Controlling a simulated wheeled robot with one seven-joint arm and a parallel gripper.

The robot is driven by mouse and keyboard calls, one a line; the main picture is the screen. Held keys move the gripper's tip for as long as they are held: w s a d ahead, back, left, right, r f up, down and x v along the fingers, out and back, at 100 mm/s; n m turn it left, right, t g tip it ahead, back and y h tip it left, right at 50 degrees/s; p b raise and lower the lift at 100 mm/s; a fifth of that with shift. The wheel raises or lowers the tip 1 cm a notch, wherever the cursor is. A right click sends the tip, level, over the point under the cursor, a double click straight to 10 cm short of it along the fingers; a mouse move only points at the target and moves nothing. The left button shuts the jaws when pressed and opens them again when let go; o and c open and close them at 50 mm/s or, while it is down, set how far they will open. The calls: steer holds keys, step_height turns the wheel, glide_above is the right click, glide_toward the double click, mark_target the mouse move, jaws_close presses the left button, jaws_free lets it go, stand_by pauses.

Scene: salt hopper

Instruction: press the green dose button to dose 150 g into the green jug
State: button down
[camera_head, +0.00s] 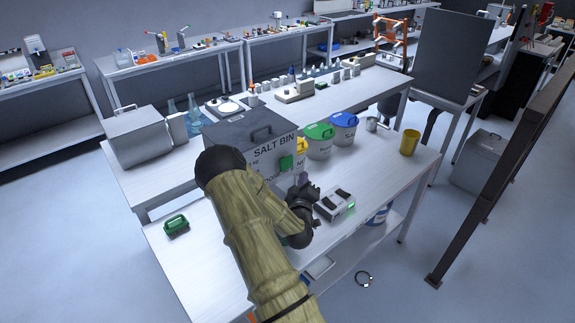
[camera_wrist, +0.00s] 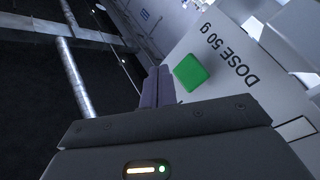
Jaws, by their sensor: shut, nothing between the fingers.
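The grey salt bin (camera_head: 240,135), labelled SALT BIN, stands on the near white bench, partly hidden by my arm. Its green dose button (camera_head: 286,163) is on the front face. In the wrist view the green button (camera_wrist: 190,72) sits beside the words DOSE 50 g. My gripper (camera_head: 303,182) is in front of the bin, near the button. In the wrist view its fingertips (camera_wrist: 158,72) are shut and empty, just left of the button; I cannot tell whether they touch. I cannot make out a green jug; the area below the button is partly hidden by my arm.
A small scale-like device (camera_head: 335,204) with a green light lies right of my gripper. Tubs with green (camera_head: 319,131) and blue (camera_head: 344,119) lids stand right of the bin. A yellow cup (camera_head: 410,142) is farther right. A green-topped item (camera_head: 176,225) lies at bench left.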

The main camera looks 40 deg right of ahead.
stand_by(0.8)
steer(key=s+a+m+g+y, duration=0.2)
steer(key=a+m+g+y, duration=0.35)
steer(key=a, duration=1.25)
steer(key=s+a+r+n+g+y, duration=0.2)
steer(key=s+a+r+g+y, duration=0.1)
steer(key=s+a, duration=0.4)
steer(key=s+a+r+n+g+y, duration=0.2)
steer(key=s+a+r+g+y, duration=0.1)
steer(key=s+a, duration=0.4)
steer(key=shift+s+a+r+y, duration=0.35)
steer(key=shift+s+y, duration=0.1)
steer(key=shift+s, duration=0.6)
